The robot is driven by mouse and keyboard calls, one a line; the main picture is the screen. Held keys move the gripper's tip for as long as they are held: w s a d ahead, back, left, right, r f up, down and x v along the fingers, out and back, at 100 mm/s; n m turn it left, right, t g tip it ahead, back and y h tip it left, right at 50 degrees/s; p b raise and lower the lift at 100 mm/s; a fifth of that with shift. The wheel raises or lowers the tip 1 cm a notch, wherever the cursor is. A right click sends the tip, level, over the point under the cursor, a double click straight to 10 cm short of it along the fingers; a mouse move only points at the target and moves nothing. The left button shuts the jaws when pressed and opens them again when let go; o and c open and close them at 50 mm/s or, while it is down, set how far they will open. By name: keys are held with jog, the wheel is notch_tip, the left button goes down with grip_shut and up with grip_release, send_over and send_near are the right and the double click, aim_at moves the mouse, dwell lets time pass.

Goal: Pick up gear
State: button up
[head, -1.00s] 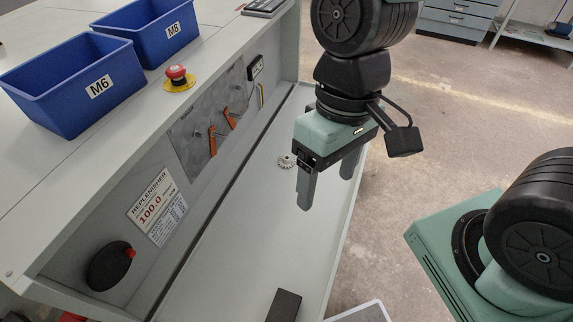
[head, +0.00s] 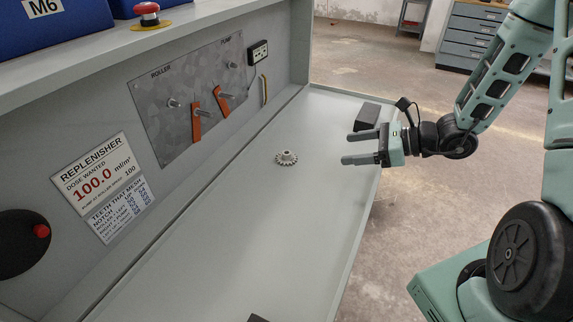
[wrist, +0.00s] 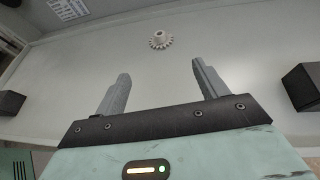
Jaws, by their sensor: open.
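A small pale metal gear (head: 286,158) with a raised hub lies flat on the grey shelf (head: 215,235) of the machine. It also shows in the wrist view (wrist: 160,40), near the top and ahead of the space between my fingers. My gripper (head: 343,148) is at the right edge of the shelf, to the right of the gear, with its fingers pointing left toward it. The fingers are apart and nothing is between them. The fingertips (wrist: 160,70) in the wrist view do not reach the gear.
A dark block (head: 367,117) stands behind my gripper, and another (head: 257,318) shows at the bottom edge. The back panel carries orange levers (head: 196,122), pegs and a REPLENISHER sign (head: 92,172). A blue M6 bin (head: 45,25) and red button (head: 147,9) are above. The shelf around the gear is clear.

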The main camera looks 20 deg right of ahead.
send_near(291, 154)
jog(key=x, duration=0.3)
jog(key=shift+f+b, duration=0.25)
jog(key=shift+b, duration=0.1)
jog(key=shift+x, duration=3.25)
jog(key=shift+w+r, duration=0.1)
jog(key=c, duration=1.1)
